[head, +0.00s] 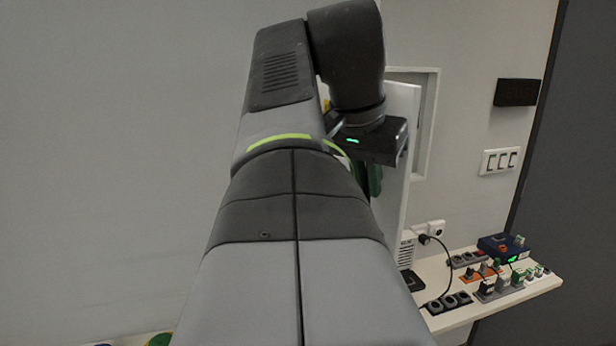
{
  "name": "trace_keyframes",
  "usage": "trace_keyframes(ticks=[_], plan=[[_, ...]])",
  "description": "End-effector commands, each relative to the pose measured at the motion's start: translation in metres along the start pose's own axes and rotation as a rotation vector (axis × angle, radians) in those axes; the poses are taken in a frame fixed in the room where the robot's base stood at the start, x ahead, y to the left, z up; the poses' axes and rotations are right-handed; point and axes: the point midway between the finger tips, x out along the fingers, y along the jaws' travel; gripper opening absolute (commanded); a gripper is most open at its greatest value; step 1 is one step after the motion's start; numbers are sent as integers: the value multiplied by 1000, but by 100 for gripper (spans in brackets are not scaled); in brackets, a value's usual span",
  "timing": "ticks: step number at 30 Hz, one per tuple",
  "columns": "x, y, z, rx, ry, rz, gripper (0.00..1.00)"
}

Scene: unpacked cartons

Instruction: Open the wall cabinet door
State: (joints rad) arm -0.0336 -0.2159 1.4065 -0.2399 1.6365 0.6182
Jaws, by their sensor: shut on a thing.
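The wall cabinet door (411,125) is a tall pale panel, seen obliquely right of my arm. It stands out at an angle from the frame (431,125) in the wall behind it, so it is at least partly open. My gripper (371,180) is at the door's left side, below the dark wrist with a small green light. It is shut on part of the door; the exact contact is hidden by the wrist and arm. Dark green parts show below the wrist. The cabinet's inside is mostly hidden.
A pale shelf (540,286) at lower right holds plugs, power strips and a blue box (501,247). A socket (436,228), a switch plate (499,160) and a dark panel (517,92) are on the wall.

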Motion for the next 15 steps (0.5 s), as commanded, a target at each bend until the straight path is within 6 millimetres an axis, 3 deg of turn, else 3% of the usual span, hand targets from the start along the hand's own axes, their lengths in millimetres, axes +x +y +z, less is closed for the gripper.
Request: trace_keyframes(ticks=[8,9,12,15], plan=[[-1,-1,-2,-1,6,-4,0],[-2,-1,-2,-1,7,-5,15],[-1,-1,-2,-1,5,-4,33],[-1,-1,-1,0,4,-3,33]])
